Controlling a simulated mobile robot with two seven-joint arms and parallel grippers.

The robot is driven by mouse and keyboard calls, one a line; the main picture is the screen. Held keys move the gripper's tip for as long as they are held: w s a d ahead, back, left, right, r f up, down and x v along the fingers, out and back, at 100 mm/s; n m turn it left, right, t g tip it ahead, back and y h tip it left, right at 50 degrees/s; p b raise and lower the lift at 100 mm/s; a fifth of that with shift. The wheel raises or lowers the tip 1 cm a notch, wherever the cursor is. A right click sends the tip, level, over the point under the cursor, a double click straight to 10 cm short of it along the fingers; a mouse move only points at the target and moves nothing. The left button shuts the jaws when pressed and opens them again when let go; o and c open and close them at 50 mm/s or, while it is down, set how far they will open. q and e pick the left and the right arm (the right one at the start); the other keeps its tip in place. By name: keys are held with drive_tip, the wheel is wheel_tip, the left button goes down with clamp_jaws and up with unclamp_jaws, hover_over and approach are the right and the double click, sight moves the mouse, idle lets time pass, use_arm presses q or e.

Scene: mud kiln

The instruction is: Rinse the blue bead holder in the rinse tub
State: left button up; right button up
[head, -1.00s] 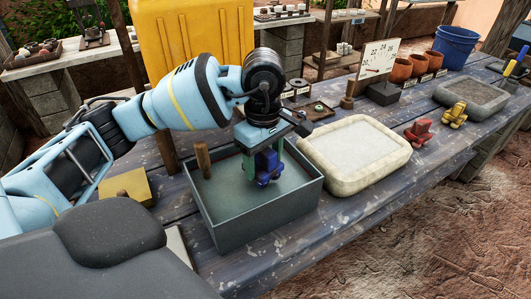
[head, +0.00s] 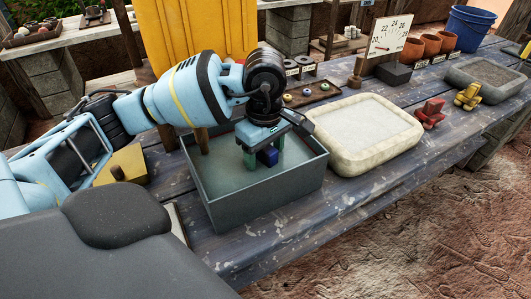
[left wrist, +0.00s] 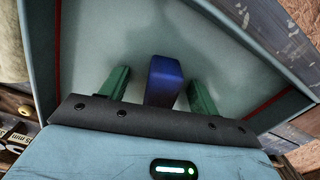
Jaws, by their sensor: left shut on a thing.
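My left gripper (head: 263,158) points down inside the grey rinse tub (head: 265,203). Its green fingers are shut on the blue bead holder (head: 268,156). Only a short upper part of the holder shows in the head view; its lower end seems to be below the pale grey-green water surface. In the left wrist view the holder (left wrist: 163,80) stands between the two fingers, with the tub (left wrist: 225,45) around it, clear of the walls. My right gripper is not in view.
A pale stone-rimmed basin (head: 365,165) is close on the right. Red (head: 431,112) and yellow (head: 468,96) holders stand beyond it. A bead tray (head: 312,93) and a dial sign (head: 390,36) are behind.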

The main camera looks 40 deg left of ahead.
use_arm(q)
drive_tip(key=shift+r, duration=0.4)
drive_tip(key=shift+f, duration=0.2)
idle(0.8)
drive_tip(key=shift+f, duration=0.15)
idle(0.7)
drive_tip(key=shift+r, duration=0.35)
drive_tip(key=shift+f, duration=0.15)
idle(0.5)
drive_tip(key=shift+f, duration=0.2)
idle(0.6)
